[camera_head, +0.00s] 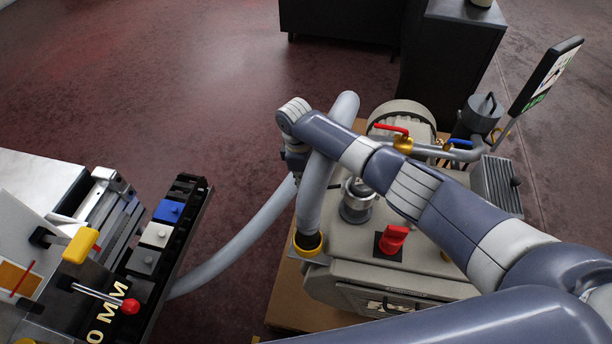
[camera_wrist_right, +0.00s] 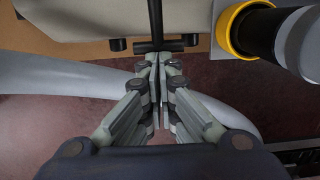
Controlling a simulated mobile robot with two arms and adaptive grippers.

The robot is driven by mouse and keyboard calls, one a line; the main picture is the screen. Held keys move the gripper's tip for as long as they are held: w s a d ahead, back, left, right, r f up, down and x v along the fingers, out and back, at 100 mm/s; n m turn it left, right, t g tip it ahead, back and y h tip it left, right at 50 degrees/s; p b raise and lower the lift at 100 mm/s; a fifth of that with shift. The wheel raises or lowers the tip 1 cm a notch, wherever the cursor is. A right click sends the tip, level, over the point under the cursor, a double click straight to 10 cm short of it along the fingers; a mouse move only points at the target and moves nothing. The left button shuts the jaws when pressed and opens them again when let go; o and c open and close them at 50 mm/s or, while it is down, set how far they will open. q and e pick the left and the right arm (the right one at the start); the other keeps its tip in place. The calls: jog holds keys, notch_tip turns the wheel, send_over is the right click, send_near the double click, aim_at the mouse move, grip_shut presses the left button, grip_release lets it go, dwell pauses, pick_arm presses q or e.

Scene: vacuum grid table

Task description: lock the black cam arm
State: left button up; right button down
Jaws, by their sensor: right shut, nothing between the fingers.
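My right gripper (camera_wrist_right: 157,65) is shut and empty in the right wrist view, its fingertips together at the centre. A black T-shaped bar (camera_wrist_right: 178,46) with a thin stem shows just past the fingertips. It may be the black cam arm; I cannot tell for sure, nor whether the fingertips touch it. The yellow ring (camera_head: 308,247) at the foot of the thick grey hose (camera_head: 312,200) is on the pump's left side. The ring also shows at the upper right of the right wrist view (camera_wrist_right: 228,32). In the head view my right wrist and the hose largely hide the gripper.
The beige pump (camera_head: 350,262) has a red knob (camera_head: 394,239) and a red-handled valve (camera_head: 391,129). The vacuum table (camera_head: 165,262) with levers stands at left. A long grey hose (camera_head: 240,240) runs between them. A sign (camera_head: 545,78) stands at right.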

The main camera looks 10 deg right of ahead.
jog(key=shift+s+d+f, duration=0.1)
jog(key=shift+d+f, duration=0.15)
jog(key=shift+f, duration=0.45)
jog(key=shift+s+d+f, duration=0.1)
jog(key=shift+d+f, duration=0.15)
jog(key=shift+f, duration=0.5)
jog(key=shift+s+d+f, duration=0.1)
jog(key=shift+d+f, duration=0.15)
jog(key=shift+f, duration=0.45)
notch_tip(320, 180, up, 12)
jog(key=shift+w+a, duration=0.15)
jog(key=shift+a, duration=0.25)
jog(key=shift+f, duration=0.15)
